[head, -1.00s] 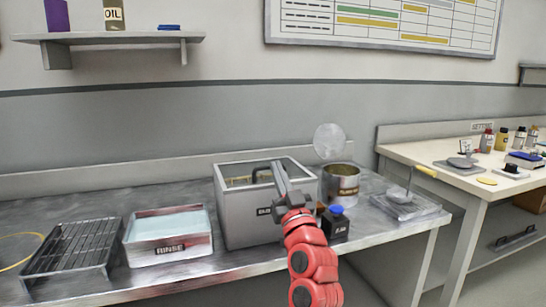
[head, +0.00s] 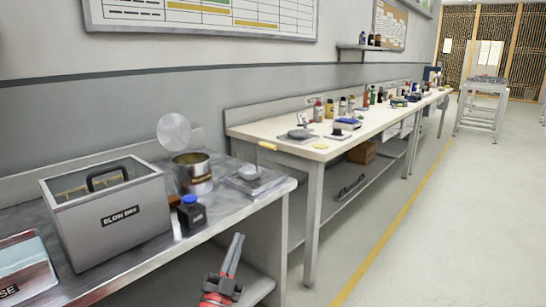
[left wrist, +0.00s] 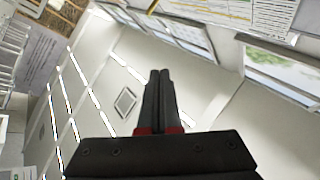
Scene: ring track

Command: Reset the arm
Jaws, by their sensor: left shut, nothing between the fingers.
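My left gripper (head: 236,243) shows at the lower middle of the head view, its grey fingers together and pointing up. It is in front of the steel bench's right end, apart from the things on it. In the left wrist view the dark fingers (left wrist: 159,95) lie side by side, shut and empty, with the ceiling and walls behind them. My right gripper is in neither view.
The steel bench (head: 238,207) holds a grey lidded box (head: 140,213), an open tin (head: 192,180), a dark blue-capped bottle (head: 190,214) and a rinse tray (head: 22,272). A cream workbench (head: 268,131) with several bottles stands beyond. Clear floor (head: 440,220) lies right.

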